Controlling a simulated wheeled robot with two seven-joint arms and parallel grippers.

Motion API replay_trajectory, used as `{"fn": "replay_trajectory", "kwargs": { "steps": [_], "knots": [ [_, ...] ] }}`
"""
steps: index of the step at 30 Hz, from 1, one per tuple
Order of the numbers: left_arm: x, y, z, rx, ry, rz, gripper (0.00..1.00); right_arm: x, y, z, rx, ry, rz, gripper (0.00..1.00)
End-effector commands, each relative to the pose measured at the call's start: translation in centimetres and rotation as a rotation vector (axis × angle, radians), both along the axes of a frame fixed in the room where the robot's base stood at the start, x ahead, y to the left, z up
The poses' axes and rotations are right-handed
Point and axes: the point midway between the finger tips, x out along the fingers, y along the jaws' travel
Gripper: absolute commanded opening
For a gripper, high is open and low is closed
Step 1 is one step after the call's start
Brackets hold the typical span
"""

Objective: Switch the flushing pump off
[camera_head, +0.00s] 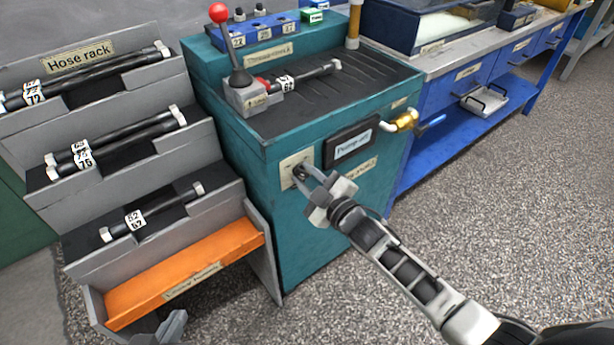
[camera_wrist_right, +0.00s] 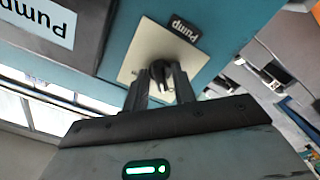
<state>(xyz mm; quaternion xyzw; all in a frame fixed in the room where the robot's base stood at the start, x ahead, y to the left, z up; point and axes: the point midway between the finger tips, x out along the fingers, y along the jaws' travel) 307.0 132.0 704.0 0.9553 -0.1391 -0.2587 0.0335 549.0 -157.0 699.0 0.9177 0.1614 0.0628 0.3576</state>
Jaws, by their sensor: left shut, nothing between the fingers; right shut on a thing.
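The pump switch is a dark knob (camera_wrist_right: 163,71) on a cream plate (camera_head: 291,168) on the front of the teal cabinet (camera_head: 285,225). A small label reading "Pump" (camera_wrist_right: 184,27) sits beside it in the right wrist view. My right gripper (camera_head: 302,174) is shut on the knob; its fingers (camera_wrist_right: 162,80) hide part of it. A dark-framed panel (camera_head: 352,144) to the right of the plate seems to read "Pump off", in small lettering. My left gripper (camera_head: 172,328) is at the bottom edge, low in front of the hose rack, shut and empty.
The hose rack (camera_head: 75,60) with several labelled hoses stands left of the cabinet, with an orange tray (camera_head: 185,270) at its bottom. A red-knobbed lever (camera_head: 219,14) stands on the cabinet top.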

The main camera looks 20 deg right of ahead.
Motion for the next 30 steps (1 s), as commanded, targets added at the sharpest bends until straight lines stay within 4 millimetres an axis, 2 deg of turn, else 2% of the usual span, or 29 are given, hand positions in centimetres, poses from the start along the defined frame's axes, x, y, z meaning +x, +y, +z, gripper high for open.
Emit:
{"fn": "replay_trajectory", "kwargs": {
  "steps": [20,21,30],
  "knots": [
    [-0.17,0.06,-0.16,0.003,0.005,0.0,0.0,-0.05,0.02,-0.06,-0.057,-0.02,0.001,0.03],
    [-0.17,0.06,-0.17,0.003,0.005,0.0,0.0,-0.05,0.02,-0.06,-0.057,-0.02,0.001,0.34],
    [-0.17,0.07,-0.13,0.003,0.005,0.0,0.0,-0.12,-0.04,-0.03,-0.055,-0.019,0.001,0.34]
  ]
}}
